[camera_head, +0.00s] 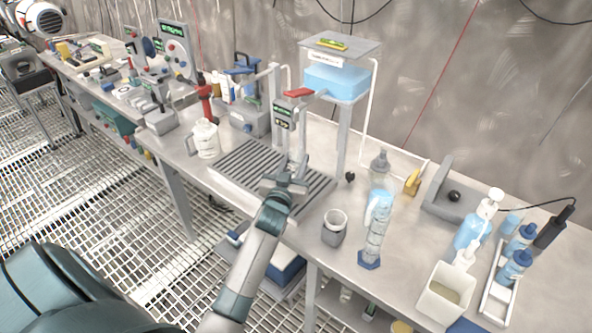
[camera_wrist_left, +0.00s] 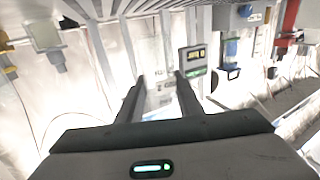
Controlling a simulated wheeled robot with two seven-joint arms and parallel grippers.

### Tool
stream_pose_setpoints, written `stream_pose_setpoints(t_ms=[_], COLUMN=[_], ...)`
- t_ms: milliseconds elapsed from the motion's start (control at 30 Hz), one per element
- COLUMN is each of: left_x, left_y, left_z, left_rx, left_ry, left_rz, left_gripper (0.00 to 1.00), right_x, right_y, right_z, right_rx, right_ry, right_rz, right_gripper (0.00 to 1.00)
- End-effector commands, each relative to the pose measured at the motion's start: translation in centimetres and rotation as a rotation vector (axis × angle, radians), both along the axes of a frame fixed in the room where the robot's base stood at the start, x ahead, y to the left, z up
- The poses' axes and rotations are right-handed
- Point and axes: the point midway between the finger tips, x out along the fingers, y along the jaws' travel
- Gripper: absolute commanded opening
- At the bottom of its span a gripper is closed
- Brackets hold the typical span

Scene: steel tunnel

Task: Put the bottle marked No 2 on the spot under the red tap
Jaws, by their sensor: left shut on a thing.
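My left gripper (camera_head: 288,182) is low over the slatted grey drain rack (camera_head: 250,172) on the bench, in front of a post with a small display. In the left wrist view its fingers (camera_wrist_left: 160,92) are shut on a pale, clear thing, seemingly the bottle (camera_wrist_left: 158,98). Its No 2 mark cannot be read, and in the head view the gripper hides most of it. A red tap handle (camera_head: 298,93) tops the post above the rack, just beyond the gripper. The spot under it cannot be made out. My right gripper is out of view.
A white jug (camera_head: 204,138) stands left of the rack. A grey cup (camera_head: 334,228), a measuring cylinder (camera_head: 373,235) and a grey-capped bottle (camera_head: 380,168) stand to the right. A blue tank (camera_head: 337,82) is raised behind. Pump bottles and a white rack (camera_head: 492,290) fill the right end.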

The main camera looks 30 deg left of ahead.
Motion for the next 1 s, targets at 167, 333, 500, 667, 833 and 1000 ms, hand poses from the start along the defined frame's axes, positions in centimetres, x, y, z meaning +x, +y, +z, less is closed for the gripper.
stream_pose_setpoints(t_ms=[167, 333, 500, 667, 833, 1000], left_x=[0.0, 0.0, 0.0, 0.0, 0.0, 0.0], left_y=[-0.1, 0.0, 0.0, 0.0, 0.0, -0.1], left_z=[-2.2, -3.5, -3.5, -3.7, -3.8, -3.8], left_rx=[-0.002, -0.001, 0.0, 0.0, 0.0, 0.0], left_ry=[0.003, 0.002, 0.0, 0.001, 0.001, 0.001], left_rz=[0.0, 0.0, 0.0, 0.0, 0.0, 0.0], left_gripper=[0.06, 0.06, 0.06, 0.06, 0.52, 0.52], right_x=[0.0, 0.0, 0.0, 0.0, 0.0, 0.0], right_y=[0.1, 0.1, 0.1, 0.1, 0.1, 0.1], right_z=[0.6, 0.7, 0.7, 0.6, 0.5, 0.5], right_rx=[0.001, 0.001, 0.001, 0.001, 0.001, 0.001], right_ry=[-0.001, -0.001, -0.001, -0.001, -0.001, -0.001], right_rz=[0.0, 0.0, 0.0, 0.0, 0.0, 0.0], right_gripper=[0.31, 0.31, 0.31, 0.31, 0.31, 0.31])
